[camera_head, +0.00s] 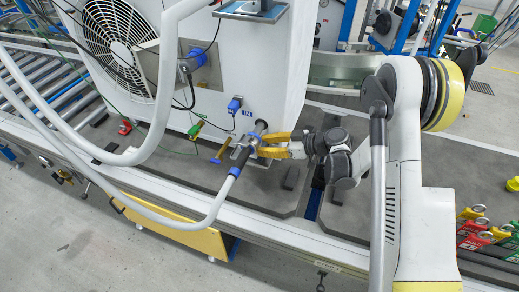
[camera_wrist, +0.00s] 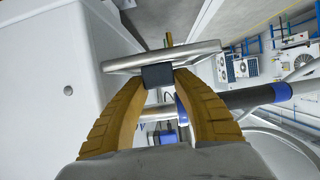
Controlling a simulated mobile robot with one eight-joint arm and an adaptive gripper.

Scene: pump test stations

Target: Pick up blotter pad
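My gripper (camera_head: 261,146) is beside the white pump unit, at the hose coupling (camera_head: 247,147) on its lower front. In the wrist view its two yellow fingers (camera_wrist: 158,76) close in on a small dark block (camera_wrist: 157,75) on a silver handle (camera_wrist: 163,57). The fingertips appear to touch the block on both sides. A small dark block (camera_head: 290,178) lies on the grey bench mat, below and right of my gripper. Another dark block (camera_head: 112,148) lies on the left side of the mat.
A thick white hose (camera_head: 150,212) curves from the coupling across the left foreground. The white unit (camera_head: 225,80) stands close behind the gripper. The mat (camera_head: 350,215) right of the gap is largely clear.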

